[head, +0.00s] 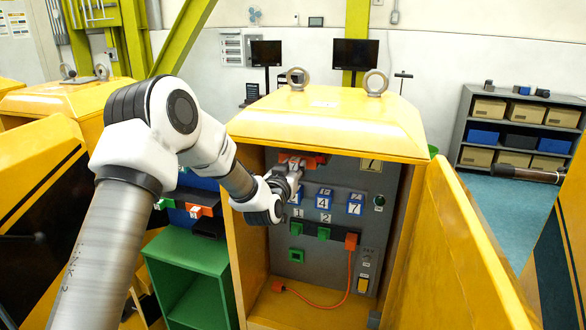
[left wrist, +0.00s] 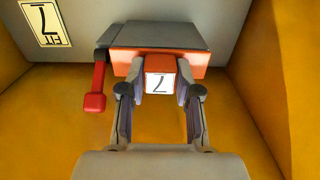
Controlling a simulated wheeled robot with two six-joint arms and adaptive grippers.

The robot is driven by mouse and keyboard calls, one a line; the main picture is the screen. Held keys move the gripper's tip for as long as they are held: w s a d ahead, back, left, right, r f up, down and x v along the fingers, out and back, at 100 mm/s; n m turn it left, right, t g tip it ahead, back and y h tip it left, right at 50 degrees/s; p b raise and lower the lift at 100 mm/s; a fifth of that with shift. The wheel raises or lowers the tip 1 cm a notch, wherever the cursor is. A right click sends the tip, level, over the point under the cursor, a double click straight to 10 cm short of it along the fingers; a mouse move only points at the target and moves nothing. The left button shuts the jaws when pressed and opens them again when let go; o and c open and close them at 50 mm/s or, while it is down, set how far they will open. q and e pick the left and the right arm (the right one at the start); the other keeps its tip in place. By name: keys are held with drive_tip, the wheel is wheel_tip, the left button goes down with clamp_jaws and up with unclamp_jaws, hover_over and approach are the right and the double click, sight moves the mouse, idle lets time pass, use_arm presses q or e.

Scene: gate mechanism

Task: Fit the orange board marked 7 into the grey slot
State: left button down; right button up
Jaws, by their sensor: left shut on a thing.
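The orange board (left wrist: 120,62) carries a white label reading 7 on its front block. My left gripper (left wrist: 160,88) is shut on this front block, one finger on each side. In the left wrist view the board sits right at the grey slot housing (left wrist: 160,37), with its orange front showing; I cannot tell how deep it is in. In the head view the orange board (head: 312,160) is at the upper part of the cabinet's grey panel, and my left gripper (head: 292,172) reaches it from the left, hiding part of it. My right gripper is not in view.
A red lever (left wrist: 95,95) hangs left of the housing, close to my left finger. The yellow cabinet (head: 330,122) has side walls and an open door (head: 450,250). Blue modules (head: 355,203), green blocks and an orange cable (head: 348,275) are lower on the panel. A green shelf (head: 190,250) stands left.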

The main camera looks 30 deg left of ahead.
use_arm(q)
drive_tip(key=shift+w, duration=0.2)
idle(0.3)
drive_tip(key=shift+r, duration=0.15)
drive_tip(key=c, duration=0.7)
unclamp_jaws()
drive_tip(key=shift+w, duration=0.15)
drive_tip(key=v, duration=1.2)
